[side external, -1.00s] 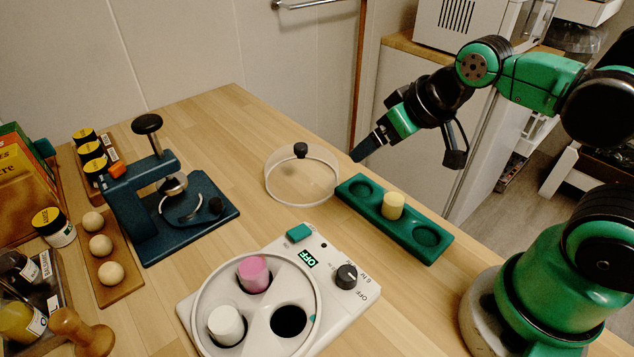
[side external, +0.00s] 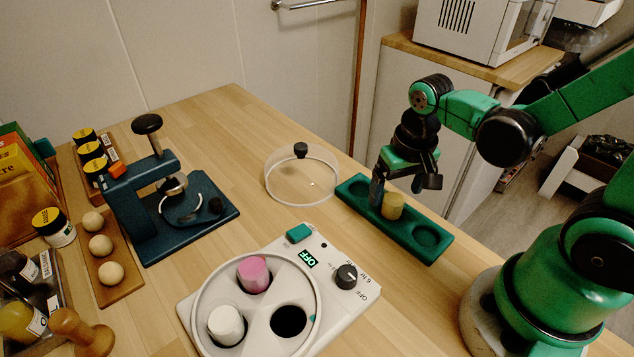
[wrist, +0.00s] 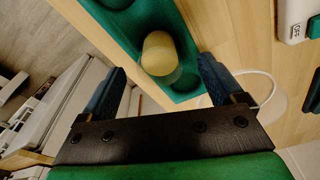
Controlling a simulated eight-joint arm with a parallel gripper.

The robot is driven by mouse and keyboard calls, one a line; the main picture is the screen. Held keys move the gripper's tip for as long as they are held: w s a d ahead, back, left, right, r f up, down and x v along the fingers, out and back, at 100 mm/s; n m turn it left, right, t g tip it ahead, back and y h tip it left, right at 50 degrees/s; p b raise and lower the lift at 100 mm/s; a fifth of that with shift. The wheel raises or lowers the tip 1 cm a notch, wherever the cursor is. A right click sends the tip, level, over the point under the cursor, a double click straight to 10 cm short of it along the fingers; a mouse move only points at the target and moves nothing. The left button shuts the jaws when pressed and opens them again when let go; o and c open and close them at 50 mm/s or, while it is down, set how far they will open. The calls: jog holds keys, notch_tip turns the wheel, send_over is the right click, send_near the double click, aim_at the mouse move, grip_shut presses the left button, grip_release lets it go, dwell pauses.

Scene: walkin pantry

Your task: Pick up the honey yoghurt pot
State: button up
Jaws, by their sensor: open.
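The honey yoghurt pot, taken to be the pale yellow cylinder (side external: 393,207), stands upright in the middle recess of a dark green three-hole tray (side external: 429,257). My gripper (side external: 402,193) is open and points down at the pot from just above. In the wrist view the pot (wrist: 160,50) shows between and slightly beyond the two blue fingertips, with the green tray (wrist: 112,18) under it. Whether either finger is beside the pot's wall cannot be told; no contact is visible.
A clear lid (side external: 301,176) with a black knob lies left of the tray. The white yoghurt maker (side external: 355,300) holds a pink pot (side external: 253,273) and a white pot (side external: 226,324), with one empty hole. A blue press (side external: 140,215) stands farther left. The counter edge runs close behind the tray.

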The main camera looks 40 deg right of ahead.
jog(key=shift+f, duration=0.9)
grip_shut()
jog(key=shift+r, duration=0.15)
